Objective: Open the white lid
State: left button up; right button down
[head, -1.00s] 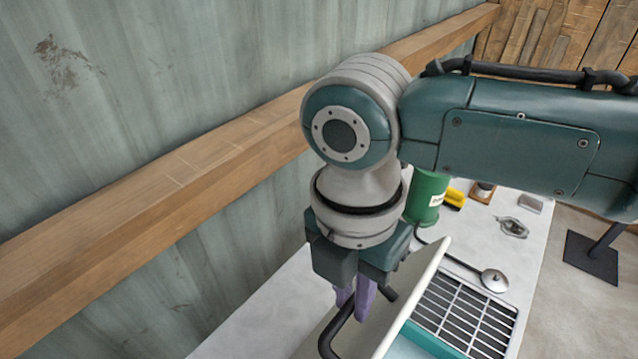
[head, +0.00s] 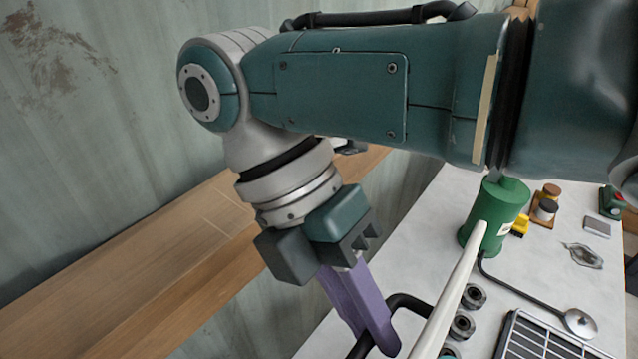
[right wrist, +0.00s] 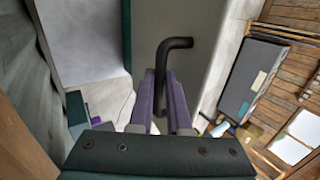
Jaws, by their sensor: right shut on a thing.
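The white lid (head: 452,285) shows nearly edge-on in the head view, raised and standing steeply, leaning a little to the right at its top. Its black bar handle (head: 407,301) is on the lid's left face. My right gripper (head: 376,343) has its purple fingers shut on this handle, and the fingers hide part of it. My left gripper is not in view.
A black grill (head: 535,340) lies right of the lid. A ladle-like tool (head: 578,322), a green canister (head: 492,215), small jars (head: 546,205) and round dark knobs (head: 471,297) are on the white table (head: 440,215). A wooden beam (head: 200,250) runs along the wall at left.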

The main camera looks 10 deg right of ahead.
jog(key=shift+a, duration=0.1)
jog(key=c, duration=1.2)
grip_release()
jog(key=shift+s+a, duration=0.1)
jog(key=o, duration=0.3)
jog(key=shift+o, duration=0.2)
